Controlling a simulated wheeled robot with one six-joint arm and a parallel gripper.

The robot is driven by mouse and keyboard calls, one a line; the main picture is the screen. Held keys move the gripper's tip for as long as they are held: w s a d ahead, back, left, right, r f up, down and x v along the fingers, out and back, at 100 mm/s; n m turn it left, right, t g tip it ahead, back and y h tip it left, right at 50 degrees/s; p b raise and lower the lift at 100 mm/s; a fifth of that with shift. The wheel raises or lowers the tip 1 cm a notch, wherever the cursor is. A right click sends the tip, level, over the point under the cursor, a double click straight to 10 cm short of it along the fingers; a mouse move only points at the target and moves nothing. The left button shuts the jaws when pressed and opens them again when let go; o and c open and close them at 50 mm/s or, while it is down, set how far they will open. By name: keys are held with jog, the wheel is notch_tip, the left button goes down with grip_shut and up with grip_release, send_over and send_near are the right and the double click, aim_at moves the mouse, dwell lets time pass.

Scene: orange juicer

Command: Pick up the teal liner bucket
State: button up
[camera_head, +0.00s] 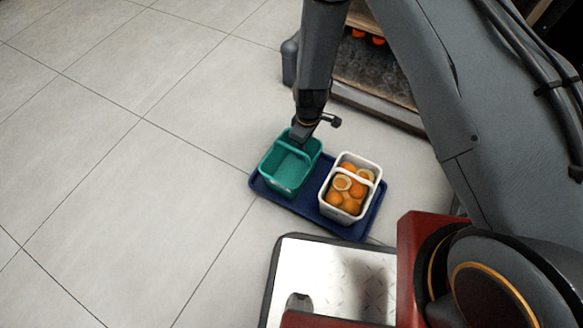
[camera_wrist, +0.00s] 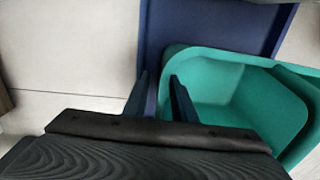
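The teal liner bucket (camera_head: 285,177) stands upright on a blue tray (camera_head: 262,190) on the floor, with a teal handle bar across it. It looks empty. In the wrist view the bucket (camera_wrist: 225,95) fills the right side. My gripper (camera_head: 301,133) is at the bucket's far rim. In the wrist view my gripper (camera_wrist: 159,88) has its two fingers apart, one over the tray side and one at the bucket side, with the rim close to or between them. Contact with the rim cannot be told.
A white bucket (camera_head: 327,206) with whole and cut oranges (camera_head: 342,190) stands on the tray, right of the teal one. A machine with a shelf (camera_head: 380,75) is behind. My base platform is in front. The tiled floor (camera_head: 120,200) at left is clear.

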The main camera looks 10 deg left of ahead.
jog(key=shift+f, duration=0.95)
jog(key=shift+r, duration=0.1)
grip_shut()
